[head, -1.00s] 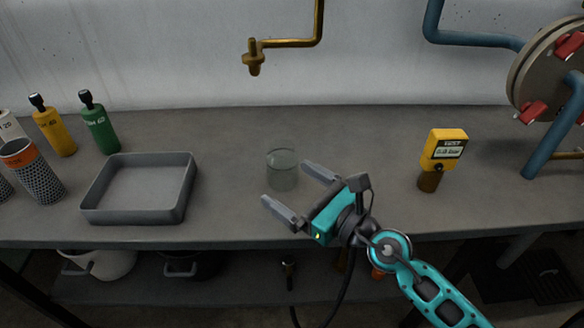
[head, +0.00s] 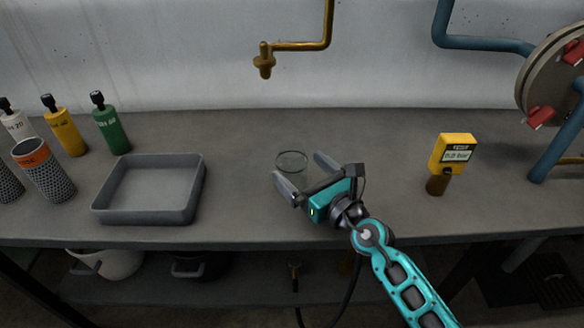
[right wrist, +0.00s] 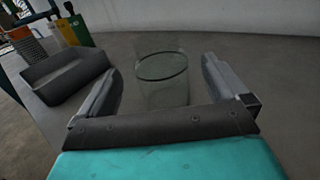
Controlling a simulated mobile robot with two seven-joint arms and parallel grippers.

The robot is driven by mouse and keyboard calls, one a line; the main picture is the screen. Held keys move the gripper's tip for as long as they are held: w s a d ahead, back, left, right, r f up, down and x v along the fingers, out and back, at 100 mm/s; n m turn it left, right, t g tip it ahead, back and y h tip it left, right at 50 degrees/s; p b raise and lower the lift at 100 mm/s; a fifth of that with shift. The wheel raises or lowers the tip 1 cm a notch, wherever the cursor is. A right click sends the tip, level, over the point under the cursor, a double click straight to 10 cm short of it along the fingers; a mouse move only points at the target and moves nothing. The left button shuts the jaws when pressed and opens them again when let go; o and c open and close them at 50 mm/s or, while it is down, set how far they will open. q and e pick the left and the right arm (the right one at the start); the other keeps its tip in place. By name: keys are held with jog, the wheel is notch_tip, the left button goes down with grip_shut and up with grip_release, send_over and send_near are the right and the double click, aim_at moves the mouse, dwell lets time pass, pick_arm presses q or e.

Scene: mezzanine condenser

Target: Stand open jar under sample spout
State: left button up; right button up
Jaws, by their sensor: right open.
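The open glass jar (head: 291,160) stands upright on the grey bench, clear and seemingly empty. The brass sample spout (head: 264,62) hangs from a pipe on the back wall, above and behind the jar, to its left in the head view. My right gripper (head: 301,172) is open, with its fingers reaching to either side of the jar. In the right wrist view the jar (right wrist: 162,75) stands between the two open fingers (right wrist: 168,85), with a gap visible on each side. Part of the jar's lower body is hidden by the gripper. My left gripper is not in view.
A grey tray (head: 151,213) lies on the bench to the left. Green (head: 110,128), yellow and white bottles and perforated cylinders stand beyond it. A yellow meter (head: 452,152) stands to the right. The bench below the spout is clear.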

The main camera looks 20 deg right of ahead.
jog(key=x, duration=0.4)
jog(key=shift+f+b, duration=0.2)
jog(key=shift+b, duration=0.1)
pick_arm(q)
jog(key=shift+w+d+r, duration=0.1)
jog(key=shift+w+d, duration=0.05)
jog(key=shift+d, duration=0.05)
pick_arm(e)
jog(key=shift+w, duration=0.3)
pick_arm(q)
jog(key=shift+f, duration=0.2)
pick_arm(e)
jog(key=c, duration=1.2)
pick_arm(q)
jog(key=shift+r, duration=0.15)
pick_arm(e)
jog(key=shift+r, duration=0.2)
jog(key=shift+c, duration=0.2)
